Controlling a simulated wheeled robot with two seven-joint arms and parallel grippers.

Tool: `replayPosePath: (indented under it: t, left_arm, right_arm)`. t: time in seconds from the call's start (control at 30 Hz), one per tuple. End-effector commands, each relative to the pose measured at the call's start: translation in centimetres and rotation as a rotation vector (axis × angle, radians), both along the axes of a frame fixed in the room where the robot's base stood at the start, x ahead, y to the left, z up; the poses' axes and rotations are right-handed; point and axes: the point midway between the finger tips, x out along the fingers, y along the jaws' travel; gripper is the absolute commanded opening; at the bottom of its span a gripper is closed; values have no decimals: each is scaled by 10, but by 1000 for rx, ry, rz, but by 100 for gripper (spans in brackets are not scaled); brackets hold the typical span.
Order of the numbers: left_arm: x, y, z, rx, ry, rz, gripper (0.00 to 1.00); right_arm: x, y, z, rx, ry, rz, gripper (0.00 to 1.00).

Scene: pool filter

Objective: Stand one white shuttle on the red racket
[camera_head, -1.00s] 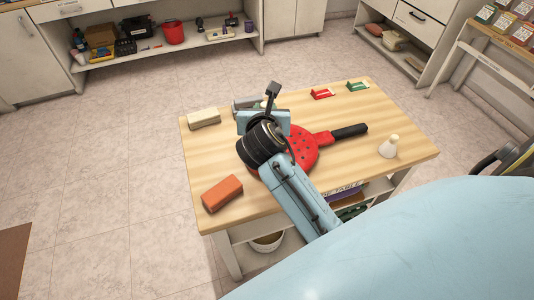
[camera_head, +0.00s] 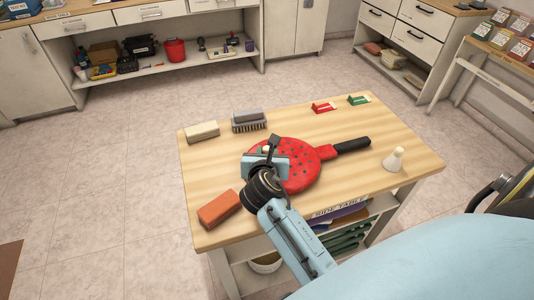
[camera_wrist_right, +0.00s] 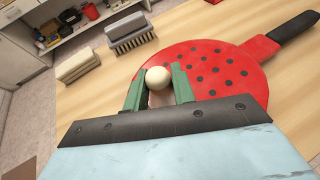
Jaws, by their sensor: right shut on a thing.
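The red racket (camera_head: 304,172) with black dots and a black handle (camera_head: 352,145) lies flat on the table. My right gripper (camera_wrist_right: 158,88) has green fingers shut on a white shuttle, whose pale round tip (camera_wrist_right: 158,77) shows between them. In the head view the right gripper (camera_head: 266,158) is over the left part of the racket's face. The wrist hides the lower part of the held shuttle, so I cannot tell whether it touches the racket. Another white shuttle (camera_head: 394,159) stands on the table at the right, tip up. My left gripper is not in view.
On the wooden table (camera_head: 405,180) are an orange block (camera_head: 219,209), a beige block (camera_head: 202,132), a grey brush (camera_head: 248,121), a red item (camera_head: 324,107) and a green item (camera_head: 358,100). The table's right front is mostly clear.

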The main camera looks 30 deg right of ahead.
Motion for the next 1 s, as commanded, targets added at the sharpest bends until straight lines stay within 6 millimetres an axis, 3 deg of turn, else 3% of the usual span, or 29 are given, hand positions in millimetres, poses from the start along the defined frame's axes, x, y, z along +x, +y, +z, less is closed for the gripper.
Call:
replayPosePath:
  t: [0.17, 0.2, 0.33, 0.67, 1.0]
  left_arm:
    - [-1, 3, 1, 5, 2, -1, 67]
    - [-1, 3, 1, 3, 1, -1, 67]
    - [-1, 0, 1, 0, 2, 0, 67]
    - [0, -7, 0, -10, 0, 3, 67]
    - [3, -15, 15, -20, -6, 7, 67]
  right_arm:
    - [0, 0, -2, -1, 1, 0, 4]
    - [0, 0, -2, 0, 0, 0, 29]
    - [0, 0, -2, 0, 0, 0, 46]
    - [0, 0, 1, 1, -2, -1, 47]
    - [-45, 33, 25, 3, 0, 1, 47]
